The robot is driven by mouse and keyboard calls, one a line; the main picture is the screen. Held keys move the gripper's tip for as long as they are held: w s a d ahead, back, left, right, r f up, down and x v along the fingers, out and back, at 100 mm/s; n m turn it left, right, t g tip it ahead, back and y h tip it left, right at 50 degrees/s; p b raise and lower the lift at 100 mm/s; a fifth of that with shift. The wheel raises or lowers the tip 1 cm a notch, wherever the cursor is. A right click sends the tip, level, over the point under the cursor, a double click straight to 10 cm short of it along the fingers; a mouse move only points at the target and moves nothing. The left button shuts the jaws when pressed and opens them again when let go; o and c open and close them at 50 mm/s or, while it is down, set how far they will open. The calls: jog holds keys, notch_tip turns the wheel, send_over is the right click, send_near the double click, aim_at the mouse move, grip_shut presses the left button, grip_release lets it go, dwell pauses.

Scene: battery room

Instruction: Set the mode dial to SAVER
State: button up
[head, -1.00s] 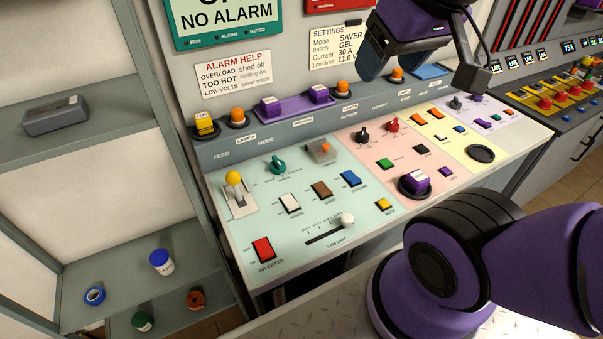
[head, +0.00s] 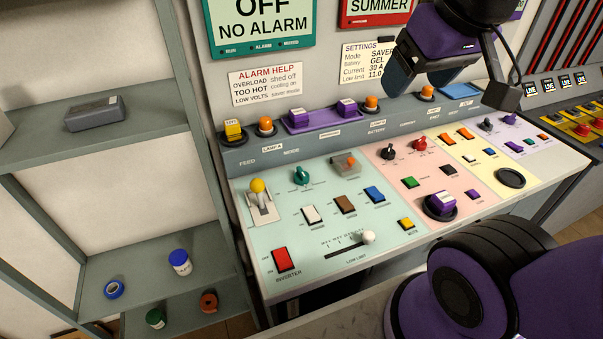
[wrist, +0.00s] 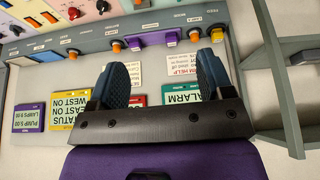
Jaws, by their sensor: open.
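The mode dial (head: 302,175) is a teal knob at the back of the pale green panel section, below the MODE label. Its position words are too small to read. My gripper (head: 452,88) hangs high in front of the back wall, to the right of the dial and well above the panel. In the wrist view my gripper (wrist: 165,78) has its two dark blue fingers wide apart with nothing between them. A settings card (head: 368,62) on the wall shows Mode SAVER, partly hidden by my gripper.
A yellow-tipped lever (head: 259,198) stands left of the dial, and a covered orange switch (head: 345,164) right of it. Rocker switches, a white slider knob (head: 368,237) and a purple knob (head: 441,204) are nearer. A shelf rack (head: 150,130) stands at the left. Air above the panel is clear.

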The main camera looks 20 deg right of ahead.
jog(key=w+a+f+n+g, duration=0.1)
jog(key=w+f+n+g, duration=0.15)
jog(key=w, duration=0.75)
jog(key=n+g, duration=0.3)
jog(key=n, duration=0.6)
send_over(302, 171)
jog(key=shift+m, duration=0.25)
notch_tip(302, 171, down, 26)
notch_tip(302, 171, down, 10)
jog(key=shift+f, duration=0.25)
jog(key=c, duration=0.8)
